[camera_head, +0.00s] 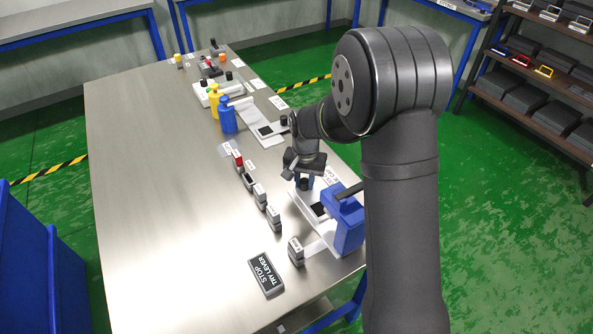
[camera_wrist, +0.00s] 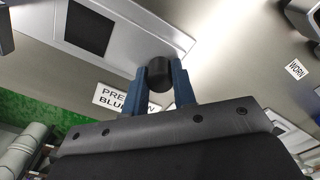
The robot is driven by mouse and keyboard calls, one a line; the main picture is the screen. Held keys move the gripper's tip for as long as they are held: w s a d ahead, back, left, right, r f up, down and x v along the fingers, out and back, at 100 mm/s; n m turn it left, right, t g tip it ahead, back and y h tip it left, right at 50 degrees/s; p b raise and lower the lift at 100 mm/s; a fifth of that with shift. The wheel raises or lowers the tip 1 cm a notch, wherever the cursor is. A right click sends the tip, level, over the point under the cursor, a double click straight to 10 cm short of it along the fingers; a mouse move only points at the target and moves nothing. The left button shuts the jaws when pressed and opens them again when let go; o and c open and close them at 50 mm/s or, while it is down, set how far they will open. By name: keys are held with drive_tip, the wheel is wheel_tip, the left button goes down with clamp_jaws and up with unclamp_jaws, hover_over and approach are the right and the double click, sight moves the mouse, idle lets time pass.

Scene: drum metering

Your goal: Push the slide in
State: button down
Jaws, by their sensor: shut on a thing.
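My gripper (camera_wrist: 159,88) has its two blue fingers on either side of a black round knob (camera_wrist: 158,73) and is shut on it. The knob stands at the end of a white plate (camera_wrist: 135,40) with a black square window; I cannot tell how far the slide is in. In the head view my gripper (camera_head: 304,183) is low over the white plate (camera_head: 312,209), in front of the blue drum-like unit (camera_head: 347,222). The arm hides part of this station.
A sign (camera_wrist: 125,101) lies partly hidden behind the fingers. Several small labelled blocks (camera_head: 260,194) stand in a row left of the plate. A black "STOP TRY LEVER" sign (camera_head: 266,275) lies near the front. A similar white station (camera_head: 268,130) stands farther back. The table's left side is clear.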

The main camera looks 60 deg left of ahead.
sight(307, 191)
drive_tip(key=shift+d, duration=0.75)
drive_tip(key=c, duration=1.2)
unclamp_jaws()
wheel_tip(307, 191, up, 18)
drive_tip(key=shift+f, duration=0.25)
